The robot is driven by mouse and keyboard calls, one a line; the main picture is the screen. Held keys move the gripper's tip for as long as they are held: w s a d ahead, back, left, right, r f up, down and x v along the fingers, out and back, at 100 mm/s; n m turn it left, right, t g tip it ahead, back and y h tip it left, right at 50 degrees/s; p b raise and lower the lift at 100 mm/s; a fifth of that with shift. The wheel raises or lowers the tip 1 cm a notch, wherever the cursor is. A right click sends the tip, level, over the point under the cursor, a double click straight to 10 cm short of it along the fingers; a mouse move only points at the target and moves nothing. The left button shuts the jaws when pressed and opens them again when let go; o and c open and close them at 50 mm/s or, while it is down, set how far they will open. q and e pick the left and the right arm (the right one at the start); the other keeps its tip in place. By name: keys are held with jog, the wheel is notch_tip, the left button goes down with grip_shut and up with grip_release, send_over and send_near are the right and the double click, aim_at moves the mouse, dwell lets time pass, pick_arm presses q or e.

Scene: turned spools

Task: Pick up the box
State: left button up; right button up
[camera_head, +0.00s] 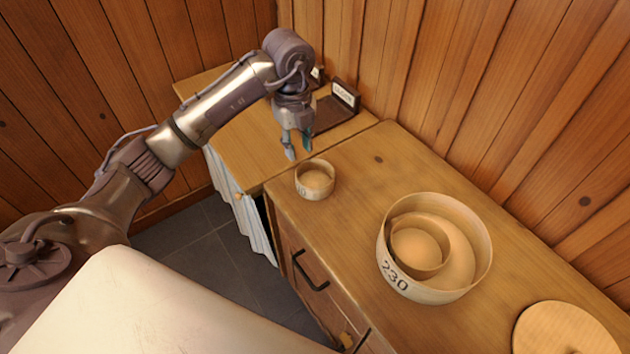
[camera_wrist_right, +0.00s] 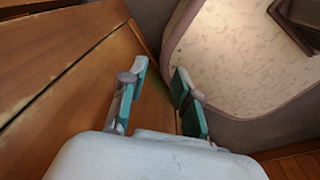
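Several round, open wooden boxes stand on the wooden cabinet top (camera_head: 370,210) in the head view; I cannot tell which one the task means. A small round box (camera_head: 314,190) with dark marks on its side stands near the cabinet's far left corner. A large round box (camera_head: 435,287) marked 230 stands at the middle right, with a smaller round box (camera_head: 420,260) inside it. My left gripper (camera_head: 298,152) points down just above and behind the small box, fingers apart and nothing between them. My right gripper (camera_wrist_right: 158,80) shows only in the right wrist view, open and empty.
A round wooden disc (camera_head: 566,332) lies at the cabinet's right end. Behind my left gripper, a dark tray-like object (camera_head: 333,115) with a white label sits on the adjoining table (camera_head: 240,150). Plank walls close off the back. Bare cabinet top lies between the boxes.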

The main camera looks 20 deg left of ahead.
pick_arm(q)
jog(key=p, duration=0.2)
send_over(300, 183)
notch_tip(300, 183, down, 8)
notch_tip(300, 183, down, 5)
jog(key=shift+w+r+p, duration=0.1)
jog(key=shift+r+p, duration=0.05)
jog(key=shift+p, duration=0.5)
jog(key=shift+f, duration=0.45)
grip_shut()
